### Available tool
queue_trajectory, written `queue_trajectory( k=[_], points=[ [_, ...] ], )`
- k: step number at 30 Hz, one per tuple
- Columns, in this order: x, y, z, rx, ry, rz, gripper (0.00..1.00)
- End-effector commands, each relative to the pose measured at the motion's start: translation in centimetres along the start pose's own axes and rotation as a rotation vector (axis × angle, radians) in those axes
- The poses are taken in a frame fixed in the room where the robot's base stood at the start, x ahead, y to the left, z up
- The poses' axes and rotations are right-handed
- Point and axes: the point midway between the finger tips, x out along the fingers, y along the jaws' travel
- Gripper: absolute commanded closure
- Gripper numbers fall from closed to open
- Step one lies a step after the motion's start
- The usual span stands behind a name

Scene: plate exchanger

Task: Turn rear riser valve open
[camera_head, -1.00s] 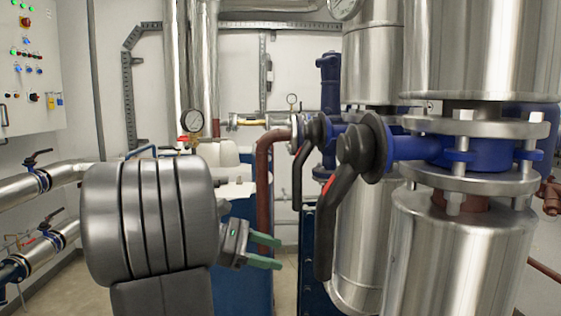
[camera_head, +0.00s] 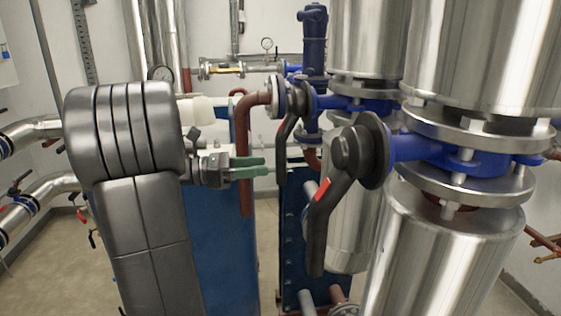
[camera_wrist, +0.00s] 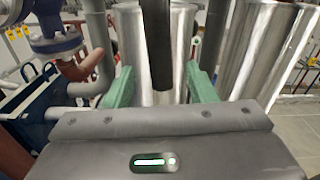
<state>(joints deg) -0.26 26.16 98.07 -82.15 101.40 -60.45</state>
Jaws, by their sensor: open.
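The rear riser valve's dark lever (camera_head: 284,148) hangs down from its round hub, beside a blue flange, in the head view. My gripper (camera_head: 266,167) is just left of it, its green fingers pointing right with tips close to the lever. In the wrist view a dark lever (camera_wrist: 161,45), apparently the same one, hangs between the open green fingers of my gripper (camera_wrist: 160,80). I see gaps on both sides of it. The nearer valve's larger black lever (camera_head: 325,210), with a red mark, hangs down and slightly left, to the right of my gripper.
Shiny steel risers (camera_head: 425,255) stand close on the right, with a blue valve body (camera_head: 480,160) between flanges. A blue panel (camera_head: 222,245) and a brown pipe (camera_head: 246,150) stand behind my gripper. Some floor (camera_head: 60,270) is clear at left.

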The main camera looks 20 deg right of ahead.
Motion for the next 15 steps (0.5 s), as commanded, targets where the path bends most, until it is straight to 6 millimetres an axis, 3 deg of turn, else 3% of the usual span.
queue_trajectory(
  k=[6,15],
  points=[
    [3.9,-0.1,0.1,-0.001,0.0,-0.003,0.49],
    [6.2,0.0,0.0,0.0,0.0,0.0,0.49]
  ],
)
